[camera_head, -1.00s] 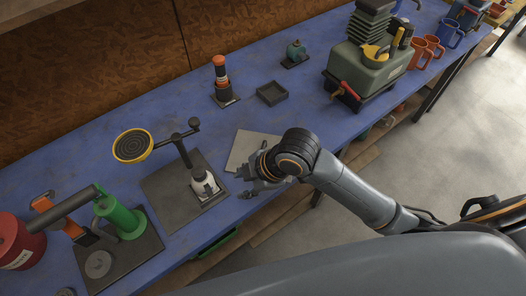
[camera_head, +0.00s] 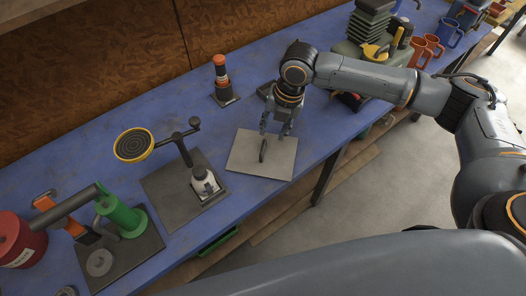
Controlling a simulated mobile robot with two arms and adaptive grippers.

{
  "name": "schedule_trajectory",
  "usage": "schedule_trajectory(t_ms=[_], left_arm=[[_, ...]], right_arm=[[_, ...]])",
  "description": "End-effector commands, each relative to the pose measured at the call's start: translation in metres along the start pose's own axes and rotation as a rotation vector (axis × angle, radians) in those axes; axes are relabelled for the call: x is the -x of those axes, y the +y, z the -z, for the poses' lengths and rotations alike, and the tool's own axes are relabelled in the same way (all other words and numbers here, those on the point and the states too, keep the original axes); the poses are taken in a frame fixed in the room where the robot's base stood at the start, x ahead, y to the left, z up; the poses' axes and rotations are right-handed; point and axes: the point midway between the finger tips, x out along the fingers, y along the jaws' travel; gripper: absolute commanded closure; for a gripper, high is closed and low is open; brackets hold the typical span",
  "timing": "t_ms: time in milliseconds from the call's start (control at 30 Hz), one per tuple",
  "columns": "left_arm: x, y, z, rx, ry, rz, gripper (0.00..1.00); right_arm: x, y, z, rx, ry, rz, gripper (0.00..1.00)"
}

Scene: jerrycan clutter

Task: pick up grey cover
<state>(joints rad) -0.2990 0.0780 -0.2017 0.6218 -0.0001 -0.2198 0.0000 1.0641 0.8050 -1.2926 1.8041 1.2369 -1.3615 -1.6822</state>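A dark grey disc (camera_head: 263,150), which may be the grey cover, stands on edge on a light grey square plate (camera_head: 245,160). My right gripper (camera_head: 276,128) is just behind and above it, with its fingers pointing down over the plate's back edge. Its two fingers are apart, with nothing visible between them. The disc appears clear of the fingers. Another grey disc (camera_head: 99,262) lies flat on a dark board (camera_head: 140,254) at the lower left. My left gripper is not in view.
Left of the plate is a stand with a yellow-rimmed round pad (camera_head: 134,145). A green can (camera_head: 124,218) and a red canister (camera_head: 18,243) are farther left. An orange-topped bottle (camera_head: 221,78) stands behind. A jerrycan (camera_head: 348,50) is partly behind my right arm.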

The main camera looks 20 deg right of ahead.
Motion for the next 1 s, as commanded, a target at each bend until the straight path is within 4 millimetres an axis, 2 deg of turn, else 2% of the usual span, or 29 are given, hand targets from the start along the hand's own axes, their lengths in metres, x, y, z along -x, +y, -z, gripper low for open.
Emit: schedule_trajectory(t_ms=[100, 200, 467, 600, 700, 833, 1000], left_arm=[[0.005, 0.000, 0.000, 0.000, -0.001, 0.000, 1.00], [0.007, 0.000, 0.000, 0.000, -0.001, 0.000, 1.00], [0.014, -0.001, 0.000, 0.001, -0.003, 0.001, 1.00], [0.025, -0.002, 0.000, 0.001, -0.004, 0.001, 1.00], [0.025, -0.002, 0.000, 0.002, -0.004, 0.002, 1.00], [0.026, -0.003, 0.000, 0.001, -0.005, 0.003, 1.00], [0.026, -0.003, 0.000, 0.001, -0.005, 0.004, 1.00]], right_arm=[[-0.023, 0.001, 0.001, -0.001, 0.002, 0.002, 0.63], [-0.038, 0.001, 0.001, -0.001, 0.001, 0.000, 0.63], [-0.057, 0.004, 0.002, 0.001, 0.001, 0.001, 0.63], [-0.077, 0.009, 0.004, 0.000, 0.000, 0.001, 0.63], [-0.092, 0.008, 0.004, -0.002, 0.001, 0.001, 0.63], [-0.100, 0.008, 0.004, -0.001, -0.001, -0.001, 0.63], [-0.101, 0.008, 0.004, -0.001, -0.002, -0.001, 0.63]])
